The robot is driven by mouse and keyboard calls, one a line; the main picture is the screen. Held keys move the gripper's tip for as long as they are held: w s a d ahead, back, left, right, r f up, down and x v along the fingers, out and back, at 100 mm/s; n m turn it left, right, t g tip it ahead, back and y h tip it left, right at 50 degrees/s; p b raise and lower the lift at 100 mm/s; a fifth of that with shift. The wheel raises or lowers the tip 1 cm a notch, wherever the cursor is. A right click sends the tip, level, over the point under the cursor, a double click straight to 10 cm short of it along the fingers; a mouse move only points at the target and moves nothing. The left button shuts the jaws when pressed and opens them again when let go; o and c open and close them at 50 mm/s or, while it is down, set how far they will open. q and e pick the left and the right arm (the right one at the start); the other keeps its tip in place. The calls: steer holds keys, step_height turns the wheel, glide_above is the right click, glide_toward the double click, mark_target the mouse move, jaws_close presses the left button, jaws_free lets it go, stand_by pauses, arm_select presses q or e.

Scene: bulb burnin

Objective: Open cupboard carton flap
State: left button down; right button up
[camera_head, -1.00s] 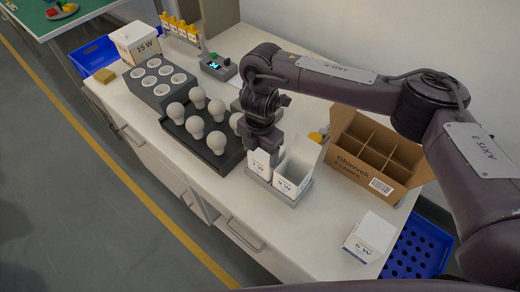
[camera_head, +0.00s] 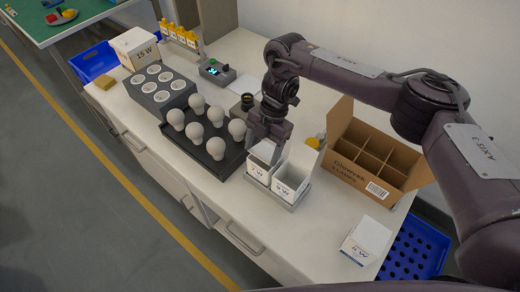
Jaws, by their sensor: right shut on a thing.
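Two small white open-topped cartons stand side by side in a grey holder (camera_head: 283,204) near the table's front edge: a left carton (camera_head: 257,174) and a right carton (camera_head: 291,188). Their small print is hard to read. The right carton is open and looks empty. My right gripper (camera_head: 267,142) points down at the back of the left carton, shut on what looks like its flap. The jaws hide most of that flap. Part of the left carton's opening shows below the fingers. My left gripper is not in view.
A black tray (camera_head: 212,162) of white bulbs is left of the holder, with a grey socket block (camera_head: 159,92) beyond. A brown divided box (camera_head: 362,184) stands right.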

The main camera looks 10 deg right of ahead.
steer(key=shift+w+d+r+g+y, duration=0.2)
steer(key=shift+w+r+g+y, duration=0.1)
steer(key=shift+g+y, duration=0.15)
steer(key=shift+w+d+r+g+y+b, duration=0.2)
steer(key=shift+d+r+g+y+b, duration=0.1)
steer(key=shift+g+y+b, duration=0.35)
